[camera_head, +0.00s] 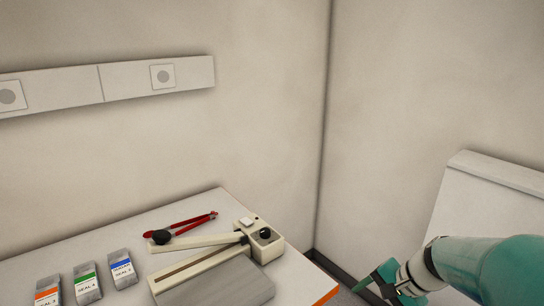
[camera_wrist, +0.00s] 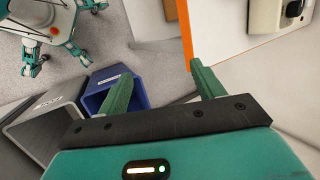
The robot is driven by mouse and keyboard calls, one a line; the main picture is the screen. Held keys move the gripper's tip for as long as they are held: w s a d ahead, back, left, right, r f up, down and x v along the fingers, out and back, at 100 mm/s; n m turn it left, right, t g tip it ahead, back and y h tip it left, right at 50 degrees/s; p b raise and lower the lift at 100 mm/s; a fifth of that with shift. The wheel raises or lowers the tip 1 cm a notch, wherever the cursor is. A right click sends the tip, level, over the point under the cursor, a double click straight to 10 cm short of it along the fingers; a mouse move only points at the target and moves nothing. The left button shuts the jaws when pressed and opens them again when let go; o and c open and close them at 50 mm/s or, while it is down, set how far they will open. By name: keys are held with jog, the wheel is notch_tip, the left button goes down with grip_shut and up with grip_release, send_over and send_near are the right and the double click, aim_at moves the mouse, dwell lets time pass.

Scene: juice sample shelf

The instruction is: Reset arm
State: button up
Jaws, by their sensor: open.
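My gripper (camera_wrist: 163,92) shows in the wrist view with its two green fingers spread apart and nothing between them. In the head view my gripper (camera_head: 372,284) is at the lower right, beyond the right end of the table (camera_head: 200,203), with only part of it in sight. In the wrist view the table's white top and orange edge (camera_wrist: 187,35) lie just past the fingers.
On the table stand labelled boxes in orange (camera_head: 47,292), green (camera_head: 87,282) and blue (camera_head: 122,268), a cream sealing device (camera_head: 205,250) and a red-handled tool (camera_head: 190,225). In the wrist view a blue bin (camera_wrist: 135,95) and a grey bin (camera_wrist: 45,125) are on the floor.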

jog(key=s+a+r+n+t+h, duration=0.1)
jog(key=s+a+r+n+h, duration=0.1)
jog(key=s+r+n, duration=0.3)
jog(key=s+a+r+n+t+h, duration=0.1)
jog(key=s+a+r+n+h, duration=0.2)
jog(key=s+a+r+n, duration=0.2)
jog(key=s, duration=0.3)
jog(key=shift+s+a+t, duration=0.2)
jog(key=shift+a+t, duration=0.05)
jog(key=shift+t, duration=0.05)
